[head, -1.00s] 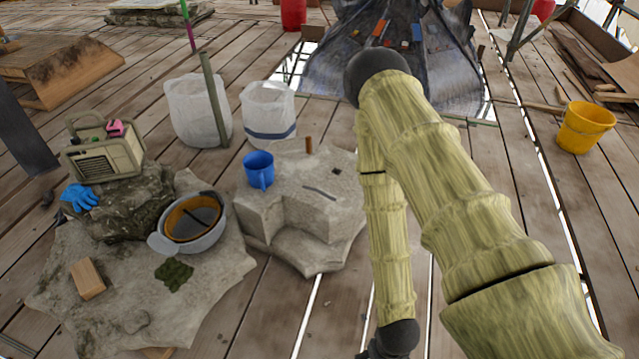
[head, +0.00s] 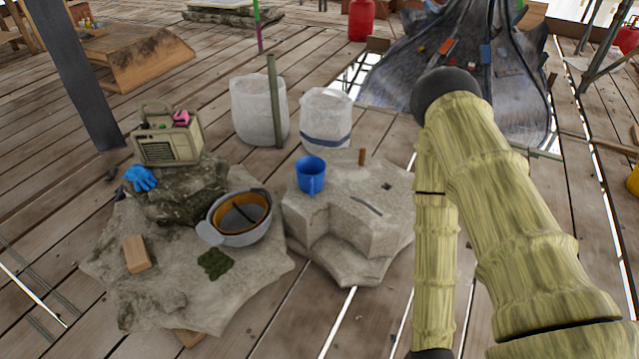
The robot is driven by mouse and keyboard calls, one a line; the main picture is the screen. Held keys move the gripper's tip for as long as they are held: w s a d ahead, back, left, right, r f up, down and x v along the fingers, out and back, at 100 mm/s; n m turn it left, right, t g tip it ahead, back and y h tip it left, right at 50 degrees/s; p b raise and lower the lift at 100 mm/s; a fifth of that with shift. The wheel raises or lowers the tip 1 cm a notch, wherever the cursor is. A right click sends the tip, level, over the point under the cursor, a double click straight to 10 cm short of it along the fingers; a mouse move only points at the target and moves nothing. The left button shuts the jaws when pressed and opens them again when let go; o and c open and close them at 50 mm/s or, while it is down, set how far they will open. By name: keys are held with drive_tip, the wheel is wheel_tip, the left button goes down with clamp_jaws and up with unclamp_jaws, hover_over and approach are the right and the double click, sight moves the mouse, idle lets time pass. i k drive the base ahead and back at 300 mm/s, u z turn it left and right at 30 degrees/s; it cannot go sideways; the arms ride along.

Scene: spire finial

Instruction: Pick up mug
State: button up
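The blue mug (head: 310,175) stands upright on top of the pale carved stone block (head: 345,215), near its back left corner. Its handle faces the front. Nothing touches the mug. My bamboo-like arm fills the right side of the head view, to the right of the block. My gripper lies beyond the bottom edge of the picture, so its fingers do not show.
A radio (head: 168,146) and blue glove (head: 140,178) rest on a rock. Plank floor is clear in front.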

sight(310, 170)
drive_tip(key=k, duration=0.5)
drive_tip(key=z, duration=0.65)
drive_tip(key=i, duration=1.2)
drive_tip(key=u, duration=0.3)
